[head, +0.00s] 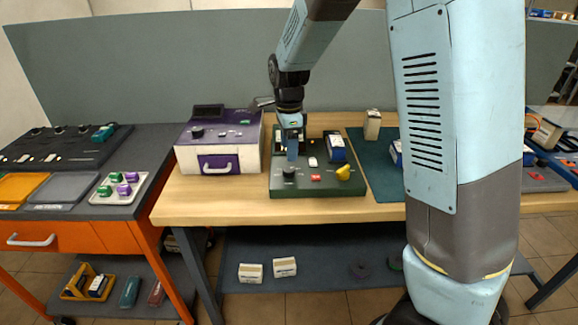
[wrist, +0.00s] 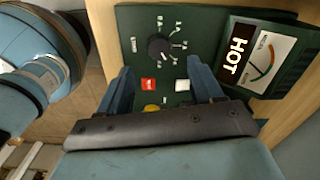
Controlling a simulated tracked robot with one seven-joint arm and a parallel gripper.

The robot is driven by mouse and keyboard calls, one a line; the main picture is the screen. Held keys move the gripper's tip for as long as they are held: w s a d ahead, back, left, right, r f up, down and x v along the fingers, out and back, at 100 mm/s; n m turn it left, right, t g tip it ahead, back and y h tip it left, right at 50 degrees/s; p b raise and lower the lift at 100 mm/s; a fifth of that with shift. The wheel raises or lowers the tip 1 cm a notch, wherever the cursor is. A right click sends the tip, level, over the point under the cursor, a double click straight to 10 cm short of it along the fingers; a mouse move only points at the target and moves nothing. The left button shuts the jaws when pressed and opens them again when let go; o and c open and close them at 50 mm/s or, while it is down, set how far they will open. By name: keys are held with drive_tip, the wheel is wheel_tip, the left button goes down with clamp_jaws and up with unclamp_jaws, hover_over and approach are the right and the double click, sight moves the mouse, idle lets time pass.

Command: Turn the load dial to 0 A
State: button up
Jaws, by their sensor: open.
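The load dial (wrist: 160,47) is a round black knob on a dark green test panel (head: 300,189), ringed by small white marks. I cannot read the marks or tell which one it points at. In the head view the dial (head: 289,172) is at the panel's front left. My gripper (head: 292,157) points down over the panel, close to the dial. In the wrist view my gripper (wrist: 162,75) is open and empty; its two blue fingers are apart, with the dial ahead of the gap between them. The fingers do not appear to touch the dial.
A purple and white box (head: 218,143) stands left of the panel. Bare wood (head: 240,203) lies in front.

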sight(289, 169)
wheel_tip(289, 169, down, 7)
drive_tip(key=shift+f, duration=0.1)
idle(0.3)
drive_tip(key=shift+c, duration=0.4)
drive_tip(key=c, duration=1)
drive_tip(key=shift+o, duration=0.2)
